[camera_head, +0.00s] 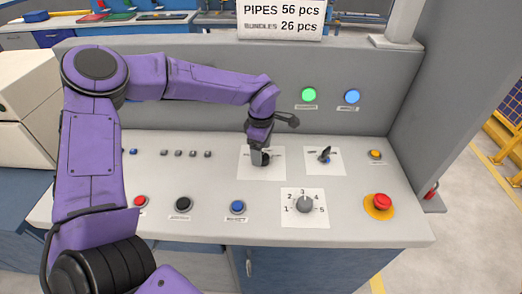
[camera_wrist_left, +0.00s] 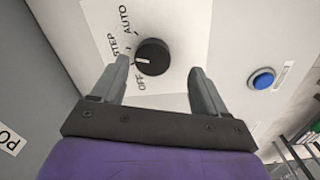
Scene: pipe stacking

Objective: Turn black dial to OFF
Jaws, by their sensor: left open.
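The black dial (camera_wrist_left: 152,56) sits on a white plate marked OFF, STEP and AUTO in the left wrist view. Its white pointer mark faces the picture's left, roughly between the STEP and OFF labels. My left gripper (camera_wrist_left: 159,68) is open, with one finger on each side of the dial and a visible gap on both sides. I cannot tell how far above the panel the fingertips are. My right gripper is not in view.
A second black switch (camera_head: 324,155) stands right of the plate. In front are a numbered grey knob (camera_head: 304,205), a blue button (camera_head: 237,206) and a red emergency button (camera_head: 381,202). The grey back wall (camera_head: 200,115) with green and blue lights rises behind.

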